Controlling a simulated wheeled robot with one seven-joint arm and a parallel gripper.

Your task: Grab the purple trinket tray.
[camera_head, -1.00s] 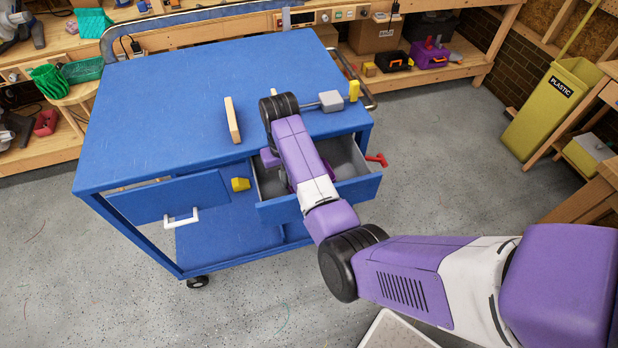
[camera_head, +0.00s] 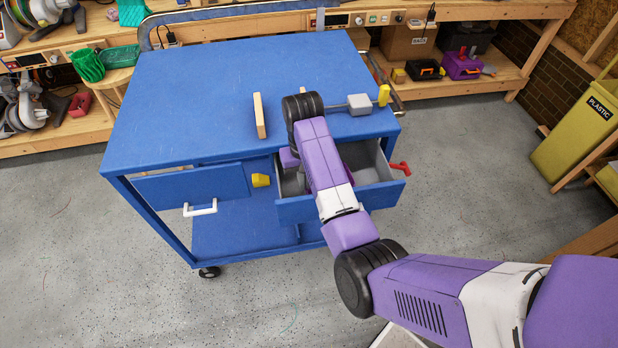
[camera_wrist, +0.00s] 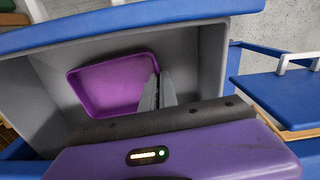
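The purple trinket tray (camera_wrist: 108,86) lies inside the open grey-lined drawer (camera_head: 374,165), seen in the wrist view as a shallow, round-cornered dish. My gripper (camera_wrist: 158,85) reaches down into the drawer at the tray's right side. Its two grey fingers are close together, one inside the tray and one outside, with the tray's right wall between them.
The blue cart top (camera_head: 210,90) overhangs the drawer's back. A wooden block (camera_head: 260,116), a grey-headed mallet (camera_head: 358,104) and a yellow piece (camera_head: 384,95) are on it. A red handle (camera_head: 400,168) sticks out at the drawer's right. A closed drawer (camera_head: 195,186) is at the left.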

